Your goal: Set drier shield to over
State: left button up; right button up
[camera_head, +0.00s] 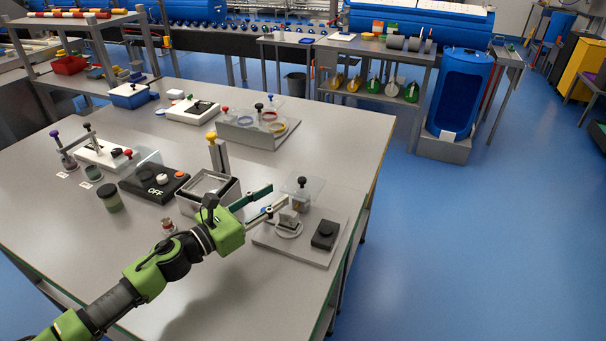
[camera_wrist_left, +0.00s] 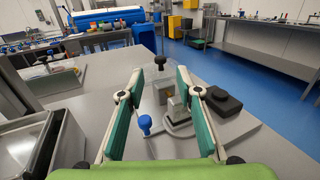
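The drier appears to be the grey base plate (camera_head: 268,238) at the table's front right, carrying a round white seat with a small metal piece (camera_head: 289,222) and a black block (camera_head: 325,235). A clear panel (camera_head: 315,188) with a black knob (camera_head: 302,181), apparently the shield, stands at the plate's back; whether it covers the seat I cannot tell. In the left wrist view the knob (camera_wrist_left: 160,61) shows between the fingers, beyond the metal piece. My left gripper (camera_head: 278,196) is open, its fingers apart with nothing between them, just left of the panel. My right gripper is not in view.
A metal tray box (camera_head: 208,190) stands close left of my gripper, with a yellow-topped post (camera_head: 212,140) behind. A black box marked OFF (camera_head: 155,185) and a dark-lidded jar (camera_head: 109,197) are further left. A blue knob (camera_wrist_left: 145,122) is low between the fingers. The table's right edge is near.

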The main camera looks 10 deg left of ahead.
aim_at(299, 180)
pick_arm(q)
jog(key=p+x, duration=0.2)
jog(key=x, duration=0.7)
jog(key=shift+w+d, duration=0.2)
jog(key=shift+w, duration=0.05)
jog(key=shift+w+d, duration=0.25)
jog(key=shift+w, duration=0.05)
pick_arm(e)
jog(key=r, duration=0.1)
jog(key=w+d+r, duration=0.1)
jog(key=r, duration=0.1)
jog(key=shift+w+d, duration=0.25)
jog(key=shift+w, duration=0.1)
pick_arm(q)
grip_shut()
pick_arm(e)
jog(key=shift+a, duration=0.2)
